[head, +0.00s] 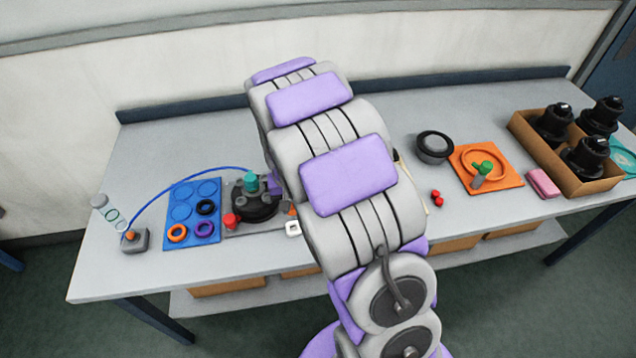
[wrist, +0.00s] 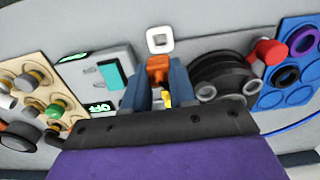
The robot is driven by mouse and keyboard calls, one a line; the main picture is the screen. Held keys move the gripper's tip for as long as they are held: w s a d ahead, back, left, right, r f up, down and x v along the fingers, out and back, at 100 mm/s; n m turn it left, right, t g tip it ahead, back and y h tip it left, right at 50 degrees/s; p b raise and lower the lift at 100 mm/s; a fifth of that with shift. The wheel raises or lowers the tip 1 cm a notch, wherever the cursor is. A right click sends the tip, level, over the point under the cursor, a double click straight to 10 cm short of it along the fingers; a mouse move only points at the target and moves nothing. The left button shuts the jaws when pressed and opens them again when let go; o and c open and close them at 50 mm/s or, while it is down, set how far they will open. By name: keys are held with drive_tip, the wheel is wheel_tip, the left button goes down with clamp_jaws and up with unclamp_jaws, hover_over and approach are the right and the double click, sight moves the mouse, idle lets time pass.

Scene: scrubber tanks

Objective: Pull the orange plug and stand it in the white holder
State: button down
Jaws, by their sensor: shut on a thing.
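The orange plug (wrist: 158,70) is between the two dark blue fingers of my gripper (wrist: 157,86) in the wrist view, and the gripper is shut on it. A small yellow part shows lower between the fingers. Whether the plug's lower end is seated or free is hidden. In the head view the holder (head: 293,228) sits near the bench's front, left of my arm. My arm hides most of the gripper there.
A black round fitting (wrist: 222,75) with a red knob (wrist: 268,51) stands close right of the gripper. A grey box with a teal switch (wrist: 110,74) is close left. A beige board (wrist: 40,85) with several knobs lies farther left. A blue tray (head: 182,208) holds rings.

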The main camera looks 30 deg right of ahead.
drive_tip(key=shift+f+b, duration=0.35)
drive_tip(key=shift+f, duration=2.85)
drive_tip(key=shift+f, duration=0.25)
drive_tip(key=shift+f, duration=0.8)
drive_tip(key=c, duration=0.8)
unclamp_jaws()
drive_tip(key=shift+c, duration=0.2)
drive_tip(key=shift+o, duration=0.3)
drive_tip(key=o, duration=0.4)
